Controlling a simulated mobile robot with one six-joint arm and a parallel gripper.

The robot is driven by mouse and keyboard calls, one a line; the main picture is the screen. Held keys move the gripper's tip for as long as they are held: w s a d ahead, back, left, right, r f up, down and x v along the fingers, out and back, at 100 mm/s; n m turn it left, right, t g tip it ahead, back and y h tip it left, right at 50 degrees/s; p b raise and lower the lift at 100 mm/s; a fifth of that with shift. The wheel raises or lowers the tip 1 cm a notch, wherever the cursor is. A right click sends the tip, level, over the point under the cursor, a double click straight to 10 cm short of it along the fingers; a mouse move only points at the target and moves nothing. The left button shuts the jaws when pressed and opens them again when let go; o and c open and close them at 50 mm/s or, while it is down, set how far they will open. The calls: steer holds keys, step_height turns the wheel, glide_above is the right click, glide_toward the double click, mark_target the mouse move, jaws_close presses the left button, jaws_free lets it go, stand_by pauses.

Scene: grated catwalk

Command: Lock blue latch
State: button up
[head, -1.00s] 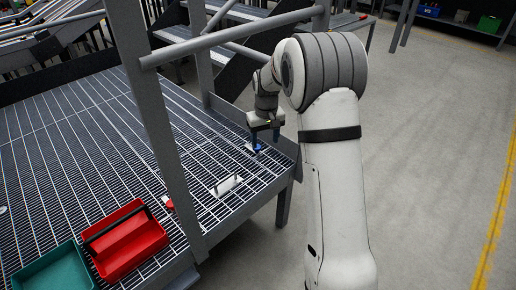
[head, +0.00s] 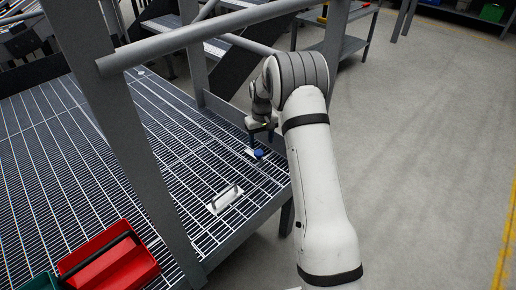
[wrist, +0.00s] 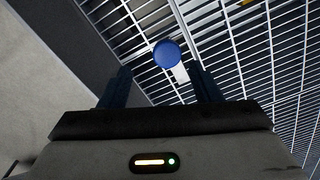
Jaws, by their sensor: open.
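The blue latch (head: 258,154) sits on a small pale plate near the right edge of the grated deck. In the wrist view its round blue knob (wrist: 167,53) shows with a pale strip beside it. My gripper (head: 262,130) is just above and beside the latch in the head view. In the wrist view my gripper (wrist: 160,82) is open, and the knob appears beyond the fingertips, roughly between their lines. Nothing is held. I cannot tell whether a finger touches the latch.
A white plate with a handle (head: 225,199) lies on the grating (head: 110,160) nearer to me. A red bin (head: 120,266) and a green bin (head: 40,283) stand at lower left. A grey post and rail (head: 210,34) cross left of my arm. Open floor (head: 420,150) lies to the right.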

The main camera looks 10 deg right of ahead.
mark_target(259, 152)
steer(key=shift+a+f+b, duration=0.2)
steer(key=shift+a+f, duration=0.05)
steer(key=shift+f, duration=1.1)
steer(key=shift+a+f+b, duration=0.2)
steer(key=shift+a+f, duration=0.05)
steer(key=shift+f, duration=1.05)
